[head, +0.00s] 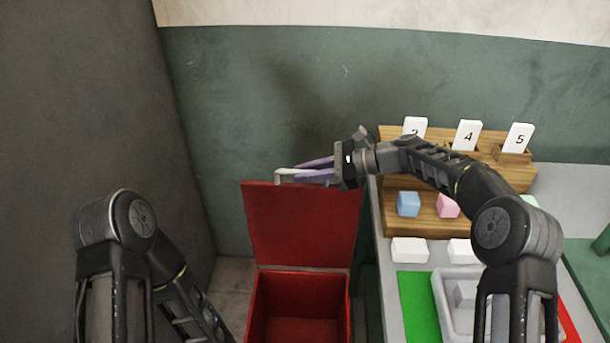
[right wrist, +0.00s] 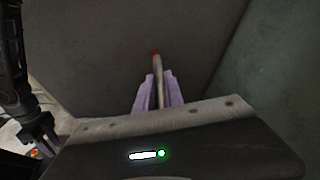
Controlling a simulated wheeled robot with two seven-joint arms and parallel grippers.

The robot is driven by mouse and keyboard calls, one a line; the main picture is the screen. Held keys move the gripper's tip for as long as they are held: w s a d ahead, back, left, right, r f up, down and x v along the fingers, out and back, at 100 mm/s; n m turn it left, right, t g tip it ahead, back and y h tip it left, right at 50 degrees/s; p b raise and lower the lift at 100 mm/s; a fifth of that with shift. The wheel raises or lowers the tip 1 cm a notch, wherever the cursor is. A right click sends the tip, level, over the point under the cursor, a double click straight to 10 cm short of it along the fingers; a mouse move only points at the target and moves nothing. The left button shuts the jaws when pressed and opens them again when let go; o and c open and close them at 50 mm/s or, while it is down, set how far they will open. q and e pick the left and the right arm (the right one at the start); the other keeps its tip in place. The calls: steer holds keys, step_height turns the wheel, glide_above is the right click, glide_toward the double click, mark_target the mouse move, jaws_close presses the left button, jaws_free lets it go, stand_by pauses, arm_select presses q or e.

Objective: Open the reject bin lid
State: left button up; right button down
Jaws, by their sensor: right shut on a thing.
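The red reject bin (head: 300,306) stands low at the centre of the head view, and I see into its empty-looking inside. Its red lid (head: 303,225) is swung up and stands roughly upright behind the opening. My right gripper (head: 305,172) is at the lid's top edge, its purple fingers shut on a pale bar-like handle (head: 284,178). In the right wrist view, the handle (right wrist: 158,88) runs between the purple fingers (right wrist: 158,92). My left arm shows at the left of the head view, but its gripper is out of that frame.
Right of the bin is a grey table with a wooden rack (head: 430,222), numbered cards, a blue block (head: 408,204), a pink block (head: 447,205), a green mat (head: 414,298) and a grey tray (head: 442,300). A dark panel (head: 80,110) stands left; a green wall is behind.

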steer(key=shift+w+d+f+m+g+p, duration=0.1)
steer(key=shift+w+m+g+p, duration=0.05)
steer(key=shift+w+p, duration=0.6)
steer(key=shift+w+d+f+m+g+p, duration=0.15)
steer(key=shift+w+p, duration=0.35)
steer(key=shift+w, duration=0.35)
steer(key=shift+a, duration=0.1)
steer(key=c, duration=1.6)
jaws_free()
steer(key=shift+r, duration=0.1)
steer(key=shift+o, duration=0.7)
steer(key=shift+r, duration=0.1)
